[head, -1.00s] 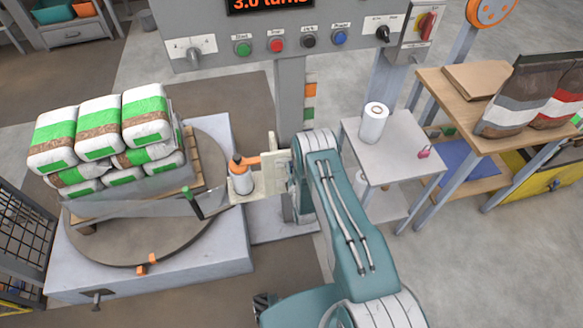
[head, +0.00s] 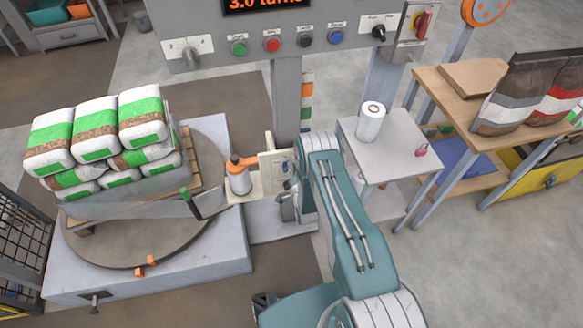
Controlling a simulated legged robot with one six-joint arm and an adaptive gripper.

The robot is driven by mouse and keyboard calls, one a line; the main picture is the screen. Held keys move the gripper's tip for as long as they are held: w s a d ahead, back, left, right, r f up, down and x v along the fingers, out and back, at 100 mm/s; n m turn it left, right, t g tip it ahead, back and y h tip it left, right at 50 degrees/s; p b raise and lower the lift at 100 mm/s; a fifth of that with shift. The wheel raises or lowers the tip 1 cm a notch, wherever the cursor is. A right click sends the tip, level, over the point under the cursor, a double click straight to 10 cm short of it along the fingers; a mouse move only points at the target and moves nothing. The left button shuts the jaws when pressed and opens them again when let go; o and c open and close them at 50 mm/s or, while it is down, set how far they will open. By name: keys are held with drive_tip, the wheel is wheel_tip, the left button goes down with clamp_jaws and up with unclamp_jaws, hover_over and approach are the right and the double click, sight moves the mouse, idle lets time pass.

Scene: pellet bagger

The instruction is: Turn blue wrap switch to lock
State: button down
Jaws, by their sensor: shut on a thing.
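The film carriage (head: 268,166) is a cream plate on the grey mast, with an orange-topped film roll (head: 239,178) on its left. A small blue part, seemingly the wrap switch (head: 285,168), shows on the carriage's right side. My gripper (head: 289,172) is at that spot, shut on it. My teal arm and wrist cover most of the fingers, and the switch's exact setting cannot be read.
A control panel (head: 225,22) with several buttons hangs above, its display reading 3.0 turns. Wrapped sacks (head: 95,140) stand on the round turntable (head: 130,245) at left. A small table (head: 395,150) with a white roll (head: 370,122) stands close to the right of my arm.

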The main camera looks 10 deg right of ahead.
drive_tip(key=shift+w+d+m, duration=0.25)
drive_tip(key=shift+d+m, duration=0.05)
drive_tip(key=shift+m, duration=0.7)
drive_tip(key=c, duration=0.7)
unclamp_jaws()
drive_tip(key=shift+o, duration=0.2)
drive_tip(key=shift+w+d, duration=0.1)
drive_tip(key=shift+d, duration=0.05)
drive_tip(key=shift+f, duration=0.1)
drive_tip(key=shift+s, duration=0.3)
drive_tip(key=s, duration=1.1)
drive_tip(key=shift+s, duration=0.2)
